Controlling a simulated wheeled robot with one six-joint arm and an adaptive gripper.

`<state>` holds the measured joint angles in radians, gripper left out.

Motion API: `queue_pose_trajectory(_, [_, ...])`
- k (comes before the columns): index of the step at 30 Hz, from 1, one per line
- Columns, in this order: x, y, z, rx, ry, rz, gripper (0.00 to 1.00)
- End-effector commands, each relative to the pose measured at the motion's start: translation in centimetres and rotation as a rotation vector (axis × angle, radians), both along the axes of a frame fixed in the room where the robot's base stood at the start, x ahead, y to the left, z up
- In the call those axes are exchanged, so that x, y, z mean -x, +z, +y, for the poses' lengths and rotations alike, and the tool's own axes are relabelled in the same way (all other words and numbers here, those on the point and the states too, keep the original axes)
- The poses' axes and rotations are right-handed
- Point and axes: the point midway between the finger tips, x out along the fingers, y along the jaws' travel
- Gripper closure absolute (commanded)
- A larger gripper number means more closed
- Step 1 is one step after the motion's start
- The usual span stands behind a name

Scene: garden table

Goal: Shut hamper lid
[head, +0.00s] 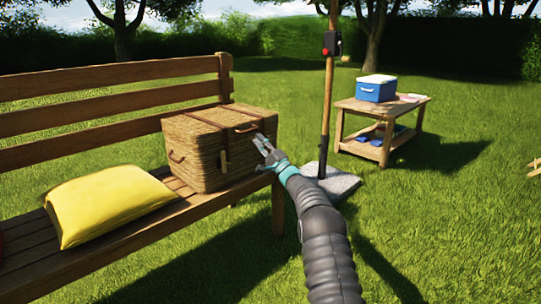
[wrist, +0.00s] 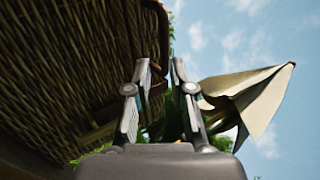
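The wicker hamper (head: 195,160) sits on the right end of the wooden bench in the head view. Its lid (head: 215,117) with brown leather straps looks down and level on top; I cannot tell if a small gap remains at the rim. My gripper (head: 262,144) is beside the hamper's right side, near its upper edge, with nothing in it. In the wrist view my gripper's fingertips (wrist: 160,67) point up with a gap between them. The hamper's wicker (wrist: 75,65) fills the left of that view, close to the left finger; contact is unclear.
A yellow cushion (head: 105,203) lies left of the hamper on the bench (head: 120,74). A low table (head: 390,110) holds a blue cooler (head: 376,88). Grass is open in front.

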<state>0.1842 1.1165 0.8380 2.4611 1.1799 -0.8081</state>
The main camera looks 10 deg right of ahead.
Motion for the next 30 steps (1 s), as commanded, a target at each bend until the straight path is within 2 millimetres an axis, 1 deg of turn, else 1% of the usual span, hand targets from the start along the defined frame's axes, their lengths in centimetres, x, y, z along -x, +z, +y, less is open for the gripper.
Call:
queue_pose_trajectory(1, [0.5, -0.4, -0.5, -0.001, -0.002, 0.003, 0.78])
queue_pose_trajectory(6, [2.2, -1.7, -1.5, 0.0, -0.002, 0.004, 0.78])
queue_pose_trajectory(13, [4.1, -3.1, -2.7, 0.0, -0.002, 0.001, 0.78])
queue_pose_trajectory(19, [4.7, -3.5, -3.0, 0.0, -0.001, 0.001, 0.78])
queue_pose_trajectory(30, [4.7, -3.5, -3.0, -0.017, 0.012, 0.013, 0.78])
